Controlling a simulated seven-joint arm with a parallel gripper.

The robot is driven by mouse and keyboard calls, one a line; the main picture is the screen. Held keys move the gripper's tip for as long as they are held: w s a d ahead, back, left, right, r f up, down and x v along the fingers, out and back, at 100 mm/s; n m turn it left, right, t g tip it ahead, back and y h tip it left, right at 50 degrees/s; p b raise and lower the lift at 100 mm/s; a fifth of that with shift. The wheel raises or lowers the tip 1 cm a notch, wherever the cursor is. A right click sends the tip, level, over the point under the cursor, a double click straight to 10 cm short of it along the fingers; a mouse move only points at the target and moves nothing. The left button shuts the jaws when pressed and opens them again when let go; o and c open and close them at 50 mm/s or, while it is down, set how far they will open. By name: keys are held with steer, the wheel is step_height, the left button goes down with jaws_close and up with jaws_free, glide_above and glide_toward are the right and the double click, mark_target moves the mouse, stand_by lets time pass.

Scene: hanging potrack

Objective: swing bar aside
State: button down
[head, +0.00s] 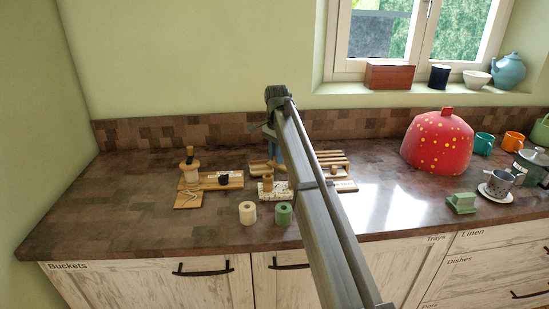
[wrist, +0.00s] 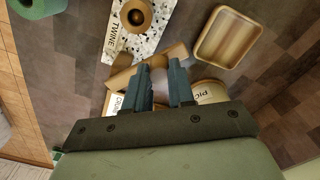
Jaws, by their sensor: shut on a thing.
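In the wrist view the two blue-grey fingers of my gripper (wrist: 161,88) stand close together over a light wooden bar (wrist: 176,52). The bar runs slantwise past the fingertips, and part of it is hidden behind them. The fingers are shut on it, though the contact itself is mostly covered. In the head view my gripper (head: 271,138) is low over the worktop, behind the speckled twine stand (head: 268,197), and my arm hides much of the area. The twine stand, with a round wooden post, also shows in the wrist view (wrist: 117,42), beyond the bar.
Labelled pieces (wrist: 208,91) lie beside the fingers, and a wooden tray (wrist: 252,38) is at upper right. A cream roll (head: 247,213) and a green roll (head: 283,214) stand in front. A wooden board with a post (head: 190,166) is left. A red dome (head: 438,142) stands right.

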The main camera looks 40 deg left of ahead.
steer(key=w+d+m, duration=0.2)
steer(key=w+m, duration=0.4)
steer(key=m, duration=0.4)
steer(key=shift+w+m, duration=0.15)
steer(key=shift+m, duration=0.25)
steer(key=shift+d, duration=0.1)
steer(key=c, duration=0.9)
jaws_free()
steer(key=shift+c, duration=0.2)
steer(key=shift+r, duration=0.1)
step_height(320, 180, up, 14)
